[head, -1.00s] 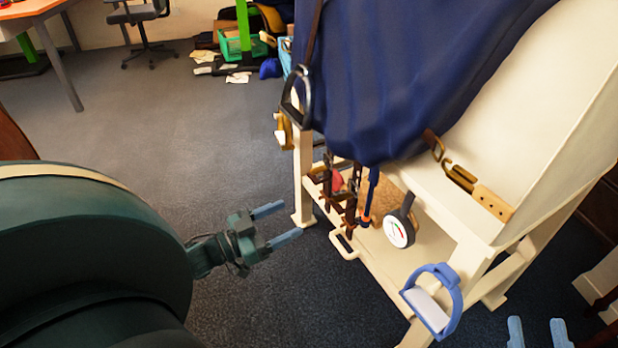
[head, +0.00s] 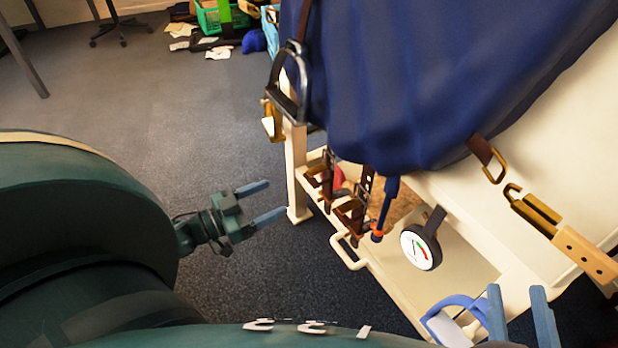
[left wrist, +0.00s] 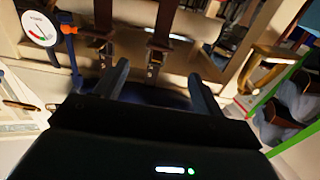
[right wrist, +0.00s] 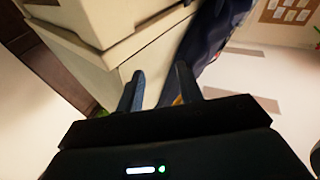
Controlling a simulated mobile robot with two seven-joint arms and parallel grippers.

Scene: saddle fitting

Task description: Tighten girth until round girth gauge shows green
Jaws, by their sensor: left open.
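The round gauge (head: 421,247) has a white dial with a red and green arc and hangs from a dark strap below the blue saddle cover; the needle is too small to read. It also shows in the left wrist view (left wrist: 39,28). Brown straps with buckles (head: 355,207) hang left of it, beside a blue-handled tool (head: 385,208). A tan holed strap (head: 585,255) with brass hooks lies on the cream side, apart from a brown buckled strap (head: 485,155). My left gripper (head: 268,200) is open and empty, left of the stand. My right gripper (head: 518,292) is open at the lower right.
The cream stand (head: 297,170) carries the blue cover (head: 390,80). A black stirrup (head: 288,95) hangs at its left, and a blue stirrup (head: 450,318) is low in front. A green crate (head: 208,18) and clutter lie at the back.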

